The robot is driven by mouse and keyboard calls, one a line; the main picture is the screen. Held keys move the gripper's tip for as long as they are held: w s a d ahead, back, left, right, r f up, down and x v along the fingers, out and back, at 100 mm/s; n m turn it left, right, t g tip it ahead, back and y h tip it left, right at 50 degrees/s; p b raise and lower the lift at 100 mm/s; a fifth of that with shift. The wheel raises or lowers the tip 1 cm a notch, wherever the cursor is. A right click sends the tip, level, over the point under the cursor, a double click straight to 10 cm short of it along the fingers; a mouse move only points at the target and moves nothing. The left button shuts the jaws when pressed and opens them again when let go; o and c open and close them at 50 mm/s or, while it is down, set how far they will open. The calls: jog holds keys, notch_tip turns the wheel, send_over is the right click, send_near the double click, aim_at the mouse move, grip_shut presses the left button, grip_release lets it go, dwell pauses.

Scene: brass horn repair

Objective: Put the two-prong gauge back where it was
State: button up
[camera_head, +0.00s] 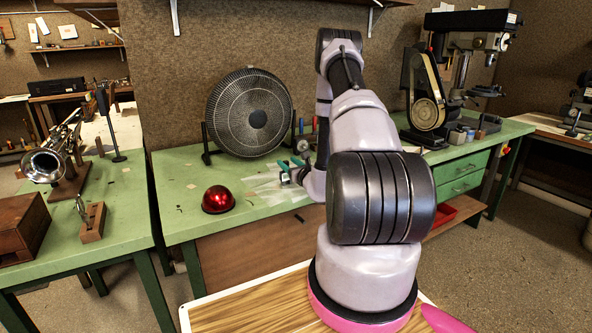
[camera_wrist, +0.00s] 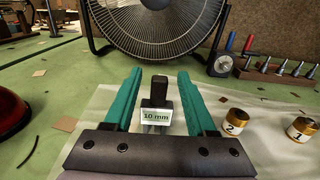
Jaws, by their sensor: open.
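My gripper (camera_wrist: 160,76) is open, its two teal fingers apart. Between and just beyond them in the wrist view stands a small black piece (camera_wrist: 159,91) with a pale label reading "10 mm" (camera_wrist: 156,115). It looks like the gauge, but its prongs cannot be made out. The fingers do not visibly touch it. It stands at a translucent sheet (camera_wrist: 100,108) on the green bench (camera_wrist: 45,100). In the head view my gripper (camera_head: 284,172) is low over the bench, and the gauge cannot be made out there.
A large black fan (camera_head: 249,112) stands behind. To the right in the wrist view are brass cylinders marked 2 (camera_wrist: 235,121) and 1 (camera_wrist: 301,129), a round dial (camera_wrist: 222,65) and a rack of punches (camera_wrist: 275,72). A red dome (camera_head: 217,199) sits to the left.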

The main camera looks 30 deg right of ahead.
jog(key=s, duration=0.7)
jog(key=a+r+n+g+y, duration=0.3)
jog(key=a+r+n+y, duration=0.7)
jog(key=a+r, duration=0.5)
jog(key=s+a+r+n+g+y, duration=0.5)
jog(key=s+a+r+n+g, duration=0.4)
jog(key=a, duration=0.1)
jog(key=s+a+r+n+g+h, duration=0.25)
jog(key=s+n+g+h, duration=0.35)
jog(key=s, duration=0.6)
jog(key=s+d+r+n+t+h, duration=0.6)
jog(key=d+r+t+h, duration=0.1)
jog(key=d+r, duration=0.1)
jog(key=shift+d+h, duration=0.3)
jog(key=shift+d, duration=0.25)
